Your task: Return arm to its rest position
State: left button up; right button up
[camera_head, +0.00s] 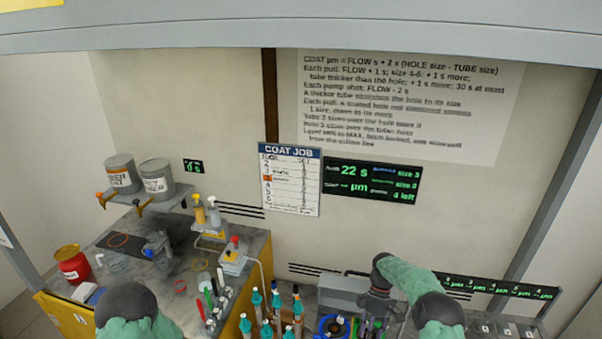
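My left arm shows as a green sleeve with a dark joint at the bottom left, in front of the stone-topped bench. Its gripper is not visible. My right arm comes in from the bottom right in a green sleeve and bends down at a dark wrist. My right gripper (374,326) points down at the bottom edge, beside a blue round fixture (333,327). Its fingertips are small and partly cut off, so I cannot tell whether it holds anything.
The bench (255,255) holds a red pot (72,264), bottles and coloured tubes. Several teal-capped bottles (246,326) crowd the bottom centre. Two grey cans (157,178) stand on a wall shelf. A job board (290,180) and a dark display (372,181) hang on the back wall.

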jog(key=s+a+f+m+t+b, duration=0.1)
jog(key=s+a+f+m+b, duration=0.1)
jog(key=s+a+f, duration=0.3)
jog(key=s+a+f+m+t+y+b, duration=0.1)
jog(key=s+f+m, duration=0.15)
jog(key=f, duration=0.35)
jog(key=s+a+f+m+t+b, duration=0.1)
jog(key=s+a+f+m+b, duration=0.1)
jog(key=s+a+f, duration=0.3)
jog(key=s+f+m+t+b, duration=0.1)
jog(key=s+m, duration=0.3)
jog(key=s, duration=0.4)
jog(key=s+a+f+m+t+b, duration=0.1)
jog(key=s+f+m+t+b, duration=0.1)
jog(key=s, duration=0.6)
jog(key=shift+s+f+m+t+y+b, duration=0.2)
jog(key=shift+f+m+t+y+b, duration=0.1)
jog(key=shift+m+b, duration=0.7)
jog(key=shift+a, duration=0.15)
